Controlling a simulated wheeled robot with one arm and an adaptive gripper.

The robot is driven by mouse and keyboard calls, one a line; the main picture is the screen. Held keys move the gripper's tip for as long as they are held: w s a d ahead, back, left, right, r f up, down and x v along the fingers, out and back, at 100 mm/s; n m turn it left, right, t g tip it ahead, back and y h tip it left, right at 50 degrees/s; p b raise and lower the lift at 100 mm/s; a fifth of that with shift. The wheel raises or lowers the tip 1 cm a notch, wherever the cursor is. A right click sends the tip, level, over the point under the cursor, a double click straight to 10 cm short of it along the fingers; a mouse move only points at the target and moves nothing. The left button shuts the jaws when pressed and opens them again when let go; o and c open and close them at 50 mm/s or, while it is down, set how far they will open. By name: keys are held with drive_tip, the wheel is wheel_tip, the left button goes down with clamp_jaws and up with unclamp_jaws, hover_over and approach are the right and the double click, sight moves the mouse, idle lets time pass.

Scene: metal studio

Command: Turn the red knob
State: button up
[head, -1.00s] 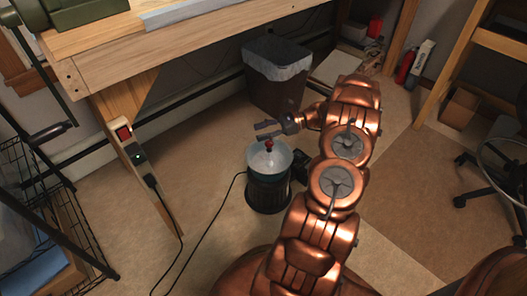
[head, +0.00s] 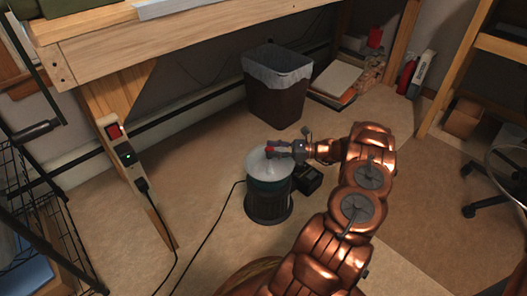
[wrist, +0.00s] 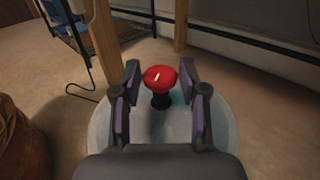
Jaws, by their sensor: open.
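The red knob (wrist: 159,79) has a white mark on top and stands on a dark stem above a pale round lid (wrist: 160,126) in the wrist view. In the head view the knob (head: 269,151) is a small red spot, partly covered by my gripper, on top of the cylindrical device (head: 268,200). My gripper (wrist: 160,78) is open, with one finger on each side of the knob. Gaps show between the fingers and the knob. In the head view my gripper (head: 272,150) reaches in from the right at the knob's height.
A lined trash bin (head: 276,95) stands behind the device. A small black box (head: 308,179) sits just right of it, and a black cable (head: 208,225) runs along the floor. A wooden bench (head: 180,50) overhangs at the back left. A wire rack (head: 50,225) stands left.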

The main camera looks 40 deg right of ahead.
drive_tip(key=shift+b+x, duration=0.45)
drive_tip(key=shift+x, duration=1.35)
